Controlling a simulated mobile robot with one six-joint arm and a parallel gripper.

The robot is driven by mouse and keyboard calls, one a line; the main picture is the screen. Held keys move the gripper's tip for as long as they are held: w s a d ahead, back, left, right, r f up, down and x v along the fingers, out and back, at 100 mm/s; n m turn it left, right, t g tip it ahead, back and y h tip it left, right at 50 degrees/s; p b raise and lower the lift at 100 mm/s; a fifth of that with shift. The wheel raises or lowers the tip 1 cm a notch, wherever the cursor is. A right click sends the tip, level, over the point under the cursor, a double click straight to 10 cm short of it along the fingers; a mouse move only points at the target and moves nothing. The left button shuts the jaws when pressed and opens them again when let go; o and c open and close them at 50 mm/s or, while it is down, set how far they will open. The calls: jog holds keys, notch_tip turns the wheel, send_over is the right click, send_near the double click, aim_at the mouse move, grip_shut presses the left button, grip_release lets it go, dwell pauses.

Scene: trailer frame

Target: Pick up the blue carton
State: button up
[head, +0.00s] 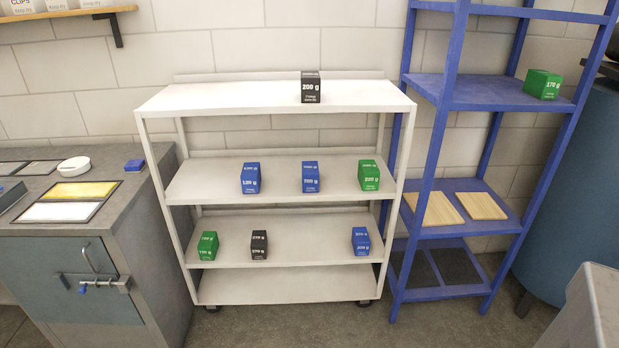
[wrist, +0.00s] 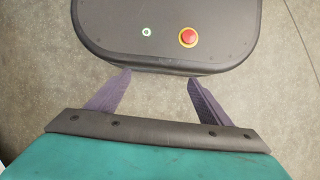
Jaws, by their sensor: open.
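Three blue cartons stand on the white shelf cart in the head view. One blue carton (head: 250,178) is on the second shelf at the left. Another blue carton (head: 310,177) is on the same shelf near the middle. A third blue carton (head: 361,241) is on the shelf below, at the right. My gripper (wrist: 158,84) shows only in the wrist view; its two dark fingers are spread apart with nothing between them, over my own base. No carton shows in the wrist view.
The white cart (head: 270,98) also holds a black carton (head: 311,87) on top, and green and black cartons lower down. A blue rack (head: 450,90) with a green carton (head: 542,84) stands right. A grey cabinet (head: 120,225) stands left. Floor before the cart is clear.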

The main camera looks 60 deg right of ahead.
jog(key=w+d+r+m+t+h+b, duration=0.1)
jog(key=w+d+m+t, duration=0.15)
jog(key=w+d, duration=0.5)
jog(key=w+d+r+m+t+b, duration=0.1)
jog(key=w+d+r+t, duration=0.15)
jog(key=w+d, duration=0.55)
jog(key=w+d+r+m+t+h+b, duration=0.1)
jog(key=w+d+r+t+h, duration=0.1)
jog(key=w+d+r, duration=0.45)
jog(key=w+d+r+m+t+h, duration=0.1)
jog(key=d+r+m+t+h, duration=0.15)
jog(key=d, duration=0.75)
jog(key=w+d+r+t+h+b, duration=0.1)
jog(key=w+d+r+t, duration=0.1)
jog(key=w+d+r, duration=0.45)
jog(key=s+d+r+m+t+h+b, duration=0.1)
jog(key=s+d+r+h, duration=0.3)
jog(key=d+r, duration=1)
jog(key=s+d+r+m+t+h+b, duration=0.1)
jog(key=s+d+r+h, duration=0.3)
jog(key=s+d+r, duration=0.5)
jog(key=d+r+m+t, duration=0.1)
jog(key=d+r, duration=0.4)
jog(key=shift+s+m+b, duration=0.3)
jog(key=shift+h, duration=0.25)
